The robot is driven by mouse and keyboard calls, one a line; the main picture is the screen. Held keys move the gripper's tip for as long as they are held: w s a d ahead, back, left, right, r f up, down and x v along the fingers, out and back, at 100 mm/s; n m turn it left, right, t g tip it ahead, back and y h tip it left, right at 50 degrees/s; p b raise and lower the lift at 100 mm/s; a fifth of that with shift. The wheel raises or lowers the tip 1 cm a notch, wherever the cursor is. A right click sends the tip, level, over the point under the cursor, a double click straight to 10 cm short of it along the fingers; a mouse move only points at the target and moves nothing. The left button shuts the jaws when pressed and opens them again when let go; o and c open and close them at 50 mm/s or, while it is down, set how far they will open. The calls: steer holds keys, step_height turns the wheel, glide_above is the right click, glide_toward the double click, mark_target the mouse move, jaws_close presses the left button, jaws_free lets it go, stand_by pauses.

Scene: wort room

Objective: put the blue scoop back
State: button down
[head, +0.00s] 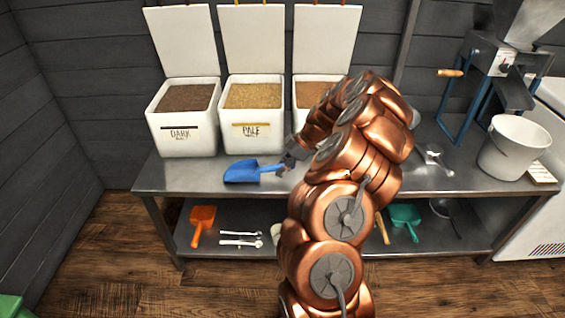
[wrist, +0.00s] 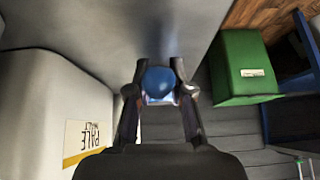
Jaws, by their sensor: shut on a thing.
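The blue scoop (head: 243,172) is in front of the pale malt bin (head: 252,105), at the steel table's front edge, its bowl pointing left. My gripper (head: 284,162) is shut on its handle end, to the right of the bowl. I cannot tell whether the scoop touches the tabletop. In the wrist view, the scoop's blue end (wrist: 159,82) sits between my two fingertips (wrist: 159,92), and the rest of it is hidden. The pale bin's label (wrist: 88,140) shows at lower left there.
The dark malt bin (head: 184,115) and a third bin (head: 318,90), partly behind my arm, stand on the steel table (head: 190,175) with lids up. A white bucket (head: 514,148) and a mill (head: 492,75) are right. The lower shelf holds an orange scoop (head: 203,222) and a teal scoop (head: 406,217).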

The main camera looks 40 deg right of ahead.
steer(key=shift+f, duration=0.15)
steer(key=c, duration=1)
jaws_free()
steer(key=shift+o, duration=0.2)
steer(key=v, duration=1.2)
